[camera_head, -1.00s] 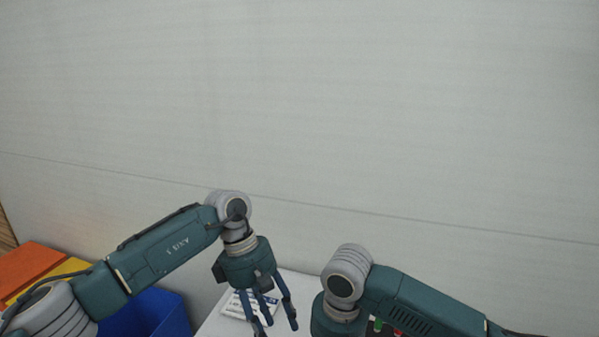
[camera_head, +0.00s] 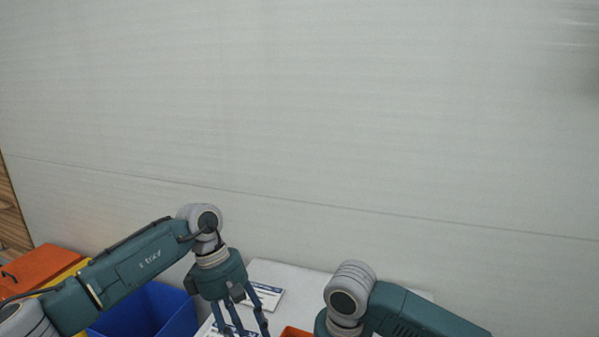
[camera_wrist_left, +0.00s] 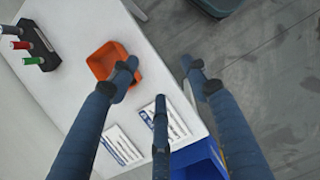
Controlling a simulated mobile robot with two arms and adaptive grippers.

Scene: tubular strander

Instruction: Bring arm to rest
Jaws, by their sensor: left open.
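My left gripper (camera_head: 240,324) hangs fingers-down over the white table in the head view, at the end of my raised, bent left arm. Its blue fingers are apart and hold nothing. In the left wrist view the open fingers (camera_wrist_left: 158,80) reach over the white table (camera_wrist_left: 75,105) and its edge. My right arm comes in from the right in the head view. Its wrist points down, and its gripper is below the picture's edge.
Printed white cards (camera_head: 266,294) and an orange tray (camera_wrist_left: 101,64) lie on the table. A dark rack (camera_wrist_left: 40,46) holds coloured handles. A blue bin (camera_head: 150,316) stands beside the table; an orange bin (camera_head: 40,266) is at far left. A pale wall is behind.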

